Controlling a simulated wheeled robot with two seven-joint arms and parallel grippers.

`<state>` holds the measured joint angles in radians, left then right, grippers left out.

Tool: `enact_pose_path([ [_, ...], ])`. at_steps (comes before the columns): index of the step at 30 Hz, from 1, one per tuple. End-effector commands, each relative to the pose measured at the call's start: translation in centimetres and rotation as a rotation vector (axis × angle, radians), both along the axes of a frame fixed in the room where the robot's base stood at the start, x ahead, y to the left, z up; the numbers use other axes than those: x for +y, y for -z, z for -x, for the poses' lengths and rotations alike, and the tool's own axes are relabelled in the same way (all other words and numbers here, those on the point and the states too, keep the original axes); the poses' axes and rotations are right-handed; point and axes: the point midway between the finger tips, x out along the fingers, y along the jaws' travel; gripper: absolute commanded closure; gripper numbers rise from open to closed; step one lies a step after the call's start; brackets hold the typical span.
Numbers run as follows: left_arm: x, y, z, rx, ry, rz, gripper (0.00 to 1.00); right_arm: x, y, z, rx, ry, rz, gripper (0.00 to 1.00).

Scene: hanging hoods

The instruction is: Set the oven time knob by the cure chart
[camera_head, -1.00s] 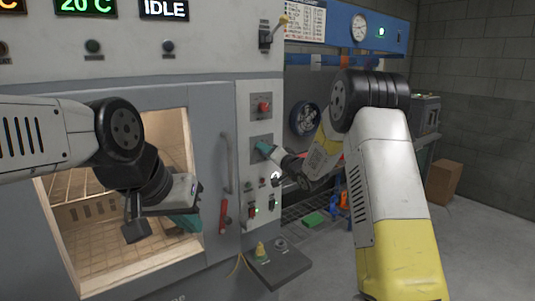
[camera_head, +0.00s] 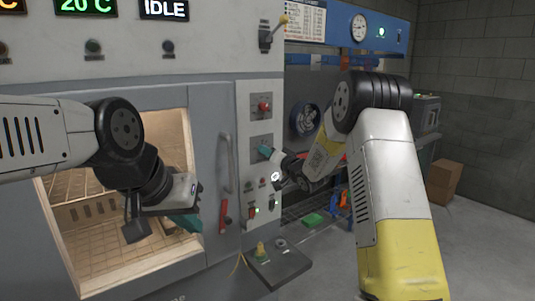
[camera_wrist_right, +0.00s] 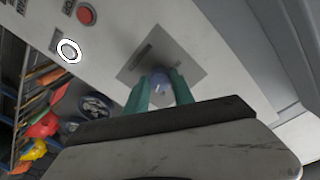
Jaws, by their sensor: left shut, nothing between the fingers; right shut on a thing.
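The oven time knob (camera_wrist_right: 160,84) is a small round blue-grey knob with a pale mark, on a grey square plate (camera_wrist_right: 188,62) in the right wrist view. My right gripper (camera_wrist_right: 160,90) has its green fingers on either side of the knob and is shut on it. In the head view the right gripper (camera_head: 265,151) reaches the lower plate on the oven's control panel (camera_head: 256,97), hiding the knob. My left gripper (camera_head: 188,222) is shut and empty in front of the open oven chamber (camera_head: 85,215). The cure chart (camera_head: 304,19) hangs at the back; its text is too small to read.
A red knob (camera_head: 264,106) sits above the gripped one. The oven displays read 20 °C (camera_head: 86,6) and IDLE (camera_head: 163,9). A door handle (camera_head: 228,165) stands left of the panel, and a grey pedestal box (camera_head: 283,264) below it. A cardboard box (camera_head: 444,181) stands far right.

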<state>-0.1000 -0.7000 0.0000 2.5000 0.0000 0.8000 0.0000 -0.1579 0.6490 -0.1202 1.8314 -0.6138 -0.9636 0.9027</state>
Motion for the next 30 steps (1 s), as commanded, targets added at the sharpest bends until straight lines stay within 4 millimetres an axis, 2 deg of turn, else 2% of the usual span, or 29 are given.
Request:
enact_pose_path([
  [30, 0.0, 0.0, 0.0, 0.0, 0.0, 0.0, 1.0, -0.29, 0.44, -0.15, -0.56, -0.001, 0.778, 1.0],
])
